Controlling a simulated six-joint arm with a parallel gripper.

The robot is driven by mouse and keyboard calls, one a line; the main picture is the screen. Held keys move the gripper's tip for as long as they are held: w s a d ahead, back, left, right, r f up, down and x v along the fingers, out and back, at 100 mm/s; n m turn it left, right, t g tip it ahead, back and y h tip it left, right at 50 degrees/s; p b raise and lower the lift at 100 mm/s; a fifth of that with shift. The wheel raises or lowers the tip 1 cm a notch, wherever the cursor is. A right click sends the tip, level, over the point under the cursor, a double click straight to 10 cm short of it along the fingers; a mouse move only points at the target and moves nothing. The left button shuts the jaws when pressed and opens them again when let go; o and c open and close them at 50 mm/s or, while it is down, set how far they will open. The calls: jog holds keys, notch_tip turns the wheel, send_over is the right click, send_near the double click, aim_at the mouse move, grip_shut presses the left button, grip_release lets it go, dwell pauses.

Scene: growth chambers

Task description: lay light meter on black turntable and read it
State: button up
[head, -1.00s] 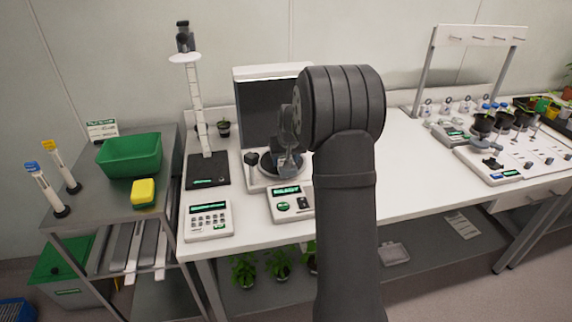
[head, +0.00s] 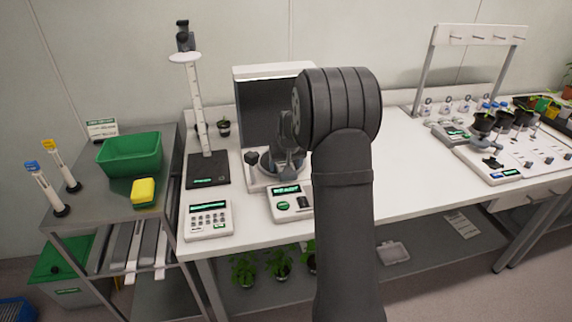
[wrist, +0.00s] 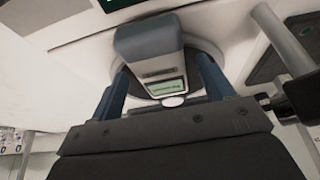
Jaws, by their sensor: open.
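The light meter (wrist: 150,45) is a blue-grey handheld body with a small green display and a white round sensor. In the wrist view it lies on the round turntable (wrist: 212,52), between the two blue fingers of my gripper (wrist: 163,84). The fingers are open, one on each side; whether either touches the meter is unclear. In the head view my gripper (head: 288,160) is over the dark turntable (head: 266,163), in front of a black-backed white booth (head: 262,110). My arm and gripper hide the meter there.
A white console with a green display (head: 287,205) stands just in front of the turntable. A keypad device (head: 208,221) and a black pad with a tall post (head: 207,174) are to the left. Bench right of my arm (head: 425,175) is clear.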

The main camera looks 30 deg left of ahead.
aim_at(285, 163)
jog(key=v, duration=1.2)
jog(key=x, duration=1.2)
jog(key=shift+f, duration=0.2)
notch_tip(285, 163, up, 3)
jog(key=shift+f, duration=0.2)
jog(key=shift+r, duration=0.65)
